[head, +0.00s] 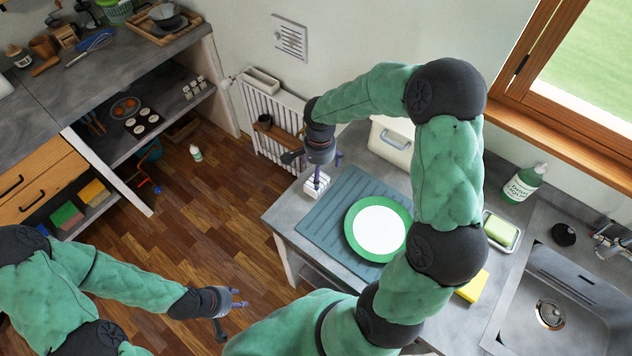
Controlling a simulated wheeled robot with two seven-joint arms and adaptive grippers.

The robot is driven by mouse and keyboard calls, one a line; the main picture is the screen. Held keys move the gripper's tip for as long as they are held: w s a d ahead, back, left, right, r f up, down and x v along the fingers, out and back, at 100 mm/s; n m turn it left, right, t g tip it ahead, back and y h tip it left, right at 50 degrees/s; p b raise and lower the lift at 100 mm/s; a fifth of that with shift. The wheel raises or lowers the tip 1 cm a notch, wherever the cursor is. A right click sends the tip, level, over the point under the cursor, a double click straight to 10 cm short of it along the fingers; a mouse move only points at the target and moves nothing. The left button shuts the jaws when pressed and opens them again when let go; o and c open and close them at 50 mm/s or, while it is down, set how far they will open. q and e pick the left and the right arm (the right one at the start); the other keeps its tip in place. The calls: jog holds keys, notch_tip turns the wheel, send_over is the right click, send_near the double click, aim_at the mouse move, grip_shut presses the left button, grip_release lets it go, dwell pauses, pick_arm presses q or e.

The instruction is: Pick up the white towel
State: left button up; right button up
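A small white folded-looking item (316,187), which may be the white towel, lies on the grey counter beside the left edge of the blue-grey ridged mat. My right gripper (328,170) points down just above it, with its fingers apart. I cannot tell whether a finger touches the item. My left gripper (242,299) is over the wooden floor, left of the counter, with its fingers apart and nothing between them.
A green-rimmed white plate (378,226) rests on the ridged mat (316,229). A cream box (391,141) stands behind it. A yellow sponge (473,286), soap bottle (524,183) and sink (552,290) are at right. A white radiator (268,117) stands by the wall.

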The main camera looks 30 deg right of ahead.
jog(key=shift+f, duration=0.7)
jog(key=f, duration=0.4)
jog(key=shift+s, duration=0.35)
jog(key=shift+f+b, duration=0.3)
jog(key=shift+f, duration=0.3)
jog(key=shift+c, duration=0.3)
jog(key=shift+a, duration=0.1)
jog(key=c, duration=1.1)
